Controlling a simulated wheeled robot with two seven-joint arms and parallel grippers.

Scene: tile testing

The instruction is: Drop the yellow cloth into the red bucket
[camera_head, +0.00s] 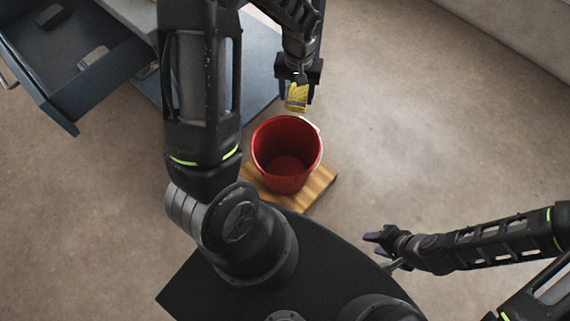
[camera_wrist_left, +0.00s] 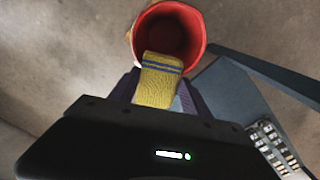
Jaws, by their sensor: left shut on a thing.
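The red bucket (camera_head: 287,154) stands upright on a wooden board, with its open mouth facing up and nothing visible inside. My left gripper (camera_head: 297,98) is shut on the yellow cloth (camera_head: 296,95), just beyond the bucket's far rim in the head view. In the left wrist view the cloth (camera_wrist_left: 159,80), with blue stripes, sticks out from between the fingers and overlaps the near rim of the bucket (camera_wrist_left: 170,35). I cannot tell whether it touches the rim. My right gripper (camera_head: 371,242) is to the lower right, away from the bucket, and looks open and empty.
The wooden board (camera_head: 318,186) lies under the bucket. An open dark drawer (camera_head: 60,60) with small objects inside juts out at the upper left. A blue-grey surface (camera_head: 262,70) lies behind the left arm. The concrete floor to the right (camera_head: 440,130) is clear.

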